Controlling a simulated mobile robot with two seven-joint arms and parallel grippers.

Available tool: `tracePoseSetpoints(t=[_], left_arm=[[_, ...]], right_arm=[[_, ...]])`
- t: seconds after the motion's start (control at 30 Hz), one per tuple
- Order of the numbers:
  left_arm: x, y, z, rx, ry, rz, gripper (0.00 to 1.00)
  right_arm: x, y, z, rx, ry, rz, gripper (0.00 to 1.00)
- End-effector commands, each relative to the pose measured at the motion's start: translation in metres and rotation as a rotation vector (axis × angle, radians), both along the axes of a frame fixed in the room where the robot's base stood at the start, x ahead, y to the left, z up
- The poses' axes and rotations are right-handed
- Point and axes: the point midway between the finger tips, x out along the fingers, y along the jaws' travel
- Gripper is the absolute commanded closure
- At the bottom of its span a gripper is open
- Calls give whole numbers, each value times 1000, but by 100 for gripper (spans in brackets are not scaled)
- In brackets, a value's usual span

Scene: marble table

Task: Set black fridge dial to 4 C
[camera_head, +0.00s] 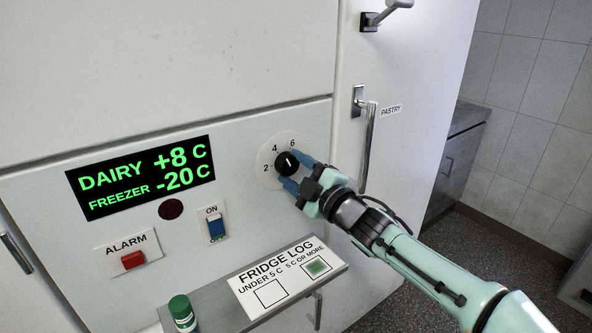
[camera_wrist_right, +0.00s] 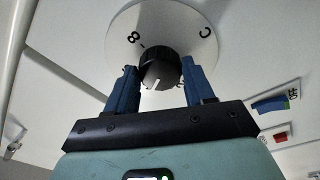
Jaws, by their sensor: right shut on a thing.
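The black dial knob (camera_head: 287,162) sits on a round white plate (camera_head: 267,168) on the fridge panel. The numbers 2, 4 and 6 show on the plate, and the knob has a white pointer mark whose exact setting I cannot tell. My right gripper (camera_head: 299,174) has its blue fingers on either side of the knob, shut on it. The knob also shows between the fingers in the right wrist view (camera_wrist_right: 160,68), with an 8 and a C on the plate beyond. The green display (camera_head: 140,175) reads DAIRY +8 C and FREEZER -20 C. My left gripper is out of view.
Below are a red alarm button (camera_head: 132,260), a blue ON switch (camera_head: 215,225) and a dark round spot (camera_head: 171,209). A ledge holds the fridge log (camera_head: 287,275), with a green piece (camera_head: 318,267) on its "5 C or more" box, and a green-capped container (camera_head: 181,312).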

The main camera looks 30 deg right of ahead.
Motion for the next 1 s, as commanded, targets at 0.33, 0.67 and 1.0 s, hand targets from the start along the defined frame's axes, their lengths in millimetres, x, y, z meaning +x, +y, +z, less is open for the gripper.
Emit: tracePoseSetpoints(t=[0.33, 0.67, 1.0], left_arm=[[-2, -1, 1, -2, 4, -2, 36], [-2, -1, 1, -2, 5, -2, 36], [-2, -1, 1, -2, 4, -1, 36]], right_arm=[[0, -1, 0, -69, -4, -1, 78], [0, -1, 0, -72, -5, 0, 78], [0, 0, 0, -71, -5, 0, 22]])
